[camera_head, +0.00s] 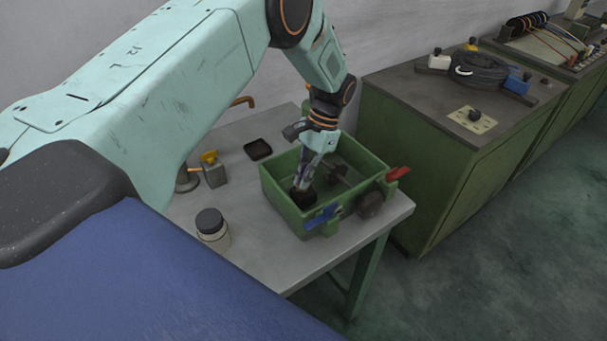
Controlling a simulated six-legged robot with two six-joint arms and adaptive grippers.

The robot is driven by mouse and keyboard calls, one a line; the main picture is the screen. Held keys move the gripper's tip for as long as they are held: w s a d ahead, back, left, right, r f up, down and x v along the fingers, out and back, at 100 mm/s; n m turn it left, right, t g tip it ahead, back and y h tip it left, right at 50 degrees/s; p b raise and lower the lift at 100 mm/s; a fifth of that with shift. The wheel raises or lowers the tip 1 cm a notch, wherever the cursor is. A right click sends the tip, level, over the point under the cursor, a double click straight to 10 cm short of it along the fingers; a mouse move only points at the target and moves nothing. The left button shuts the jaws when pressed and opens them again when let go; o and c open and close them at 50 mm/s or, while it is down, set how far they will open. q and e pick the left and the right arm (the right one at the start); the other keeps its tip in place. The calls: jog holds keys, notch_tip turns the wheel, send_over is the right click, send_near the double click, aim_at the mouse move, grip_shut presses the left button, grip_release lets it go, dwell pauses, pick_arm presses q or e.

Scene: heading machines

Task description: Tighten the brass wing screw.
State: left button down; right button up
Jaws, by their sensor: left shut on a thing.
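The brass wing screw (209,157) shows as a small yellow wing on top of a grey block (214,175) on the grey table (270,275). My left arm comes in from the upper left, across the table. My left gripper (303,183) points down inside the green open box (283,216), to the right of the wing screw and apart from it. It is shut on a small dark block (304,198) low in the box. The fingertips are small and partly hidden here. My right gripper is not in view.
A dark-lidded jar (212,228) and a small dark tray (258,149) stand on the table. A green cabinet (400,160) stands to the right.

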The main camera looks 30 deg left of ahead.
pick_arm(q)
jog(key=shift+s+f+m+y, duration=0.15)
jog(key=shift+m+y, duration=0.15)
jog(key=shift+m, duration=0.4)
jog(key=c, duration=1.5)
grip_release()
jog(key=shift+d, duration=0.1)
jog(key=shift+c, duration=0.2)
jog(key=shift+w, duration=0.2)
jog(key=v, duration=1.2)
